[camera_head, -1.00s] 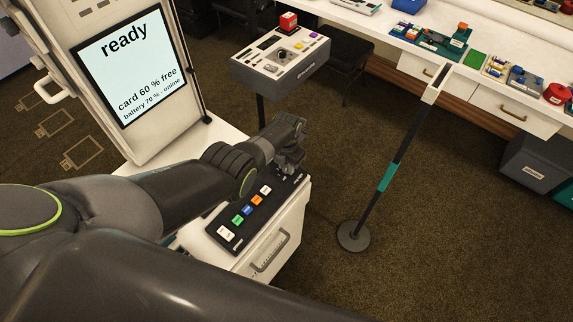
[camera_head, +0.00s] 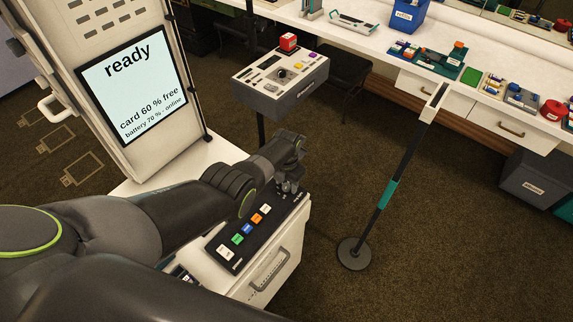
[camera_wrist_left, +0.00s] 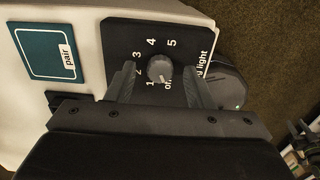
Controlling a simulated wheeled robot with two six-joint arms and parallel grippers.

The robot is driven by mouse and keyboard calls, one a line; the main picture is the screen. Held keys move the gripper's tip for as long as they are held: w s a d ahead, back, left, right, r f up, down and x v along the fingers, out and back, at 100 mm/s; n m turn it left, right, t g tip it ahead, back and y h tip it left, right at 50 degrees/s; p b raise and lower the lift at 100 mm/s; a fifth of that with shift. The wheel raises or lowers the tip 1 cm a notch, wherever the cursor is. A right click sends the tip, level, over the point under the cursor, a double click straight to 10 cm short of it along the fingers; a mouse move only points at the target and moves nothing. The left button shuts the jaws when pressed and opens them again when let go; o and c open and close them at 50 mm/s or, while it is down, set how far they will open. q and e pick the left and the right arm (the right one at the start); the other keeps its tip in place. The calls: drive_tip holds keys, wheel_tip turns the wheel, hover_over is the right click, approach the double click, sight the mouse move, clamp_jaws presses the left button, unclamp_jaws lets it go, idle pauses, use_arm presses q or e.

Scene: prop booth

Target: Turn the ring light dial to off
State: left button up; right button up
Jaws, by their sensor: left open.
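The ring light dial (camera_wrist_left: 160,68) is a small round grey knob on a black panel (camera_wrist_left: 135,37) in the left wrist view. Numbers 1 to 5 curve around its left and upper side. An "of..." label below it is partly hidden by my gripper, and I cannot read the dial's setting. My left gripper (camera_wrist_left: 162,80) is open, with one finger on each side of the dial; contact is not clear. In the head view my left gripper (camera_head: 288,185) is over the far end of the black button panel (camera_head: 250,226) on the white cabinet, hiding the dial. My right gripper is not in view.
A "ready" screen (camera_head: 135,80) stands behind the cabinet at left. A grey control box (camera_head: 282,80) with a red block (camera_head: 288,41) is beyond the gripper. A slim stand (camera_head: 385,195) is to the right.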

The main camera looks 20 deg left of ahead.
sight(286, 186)
use_arm(q)
wheel_tip(286, 186, up, 6)
drive_tip(key=p, duration=0.2)
drive_tip(key=shift+f+p, duration=0.2)
drive_tip(key=shift+p, duration=0.15)
wheel_tip(286, 186, up, 11)
idle(0.5)
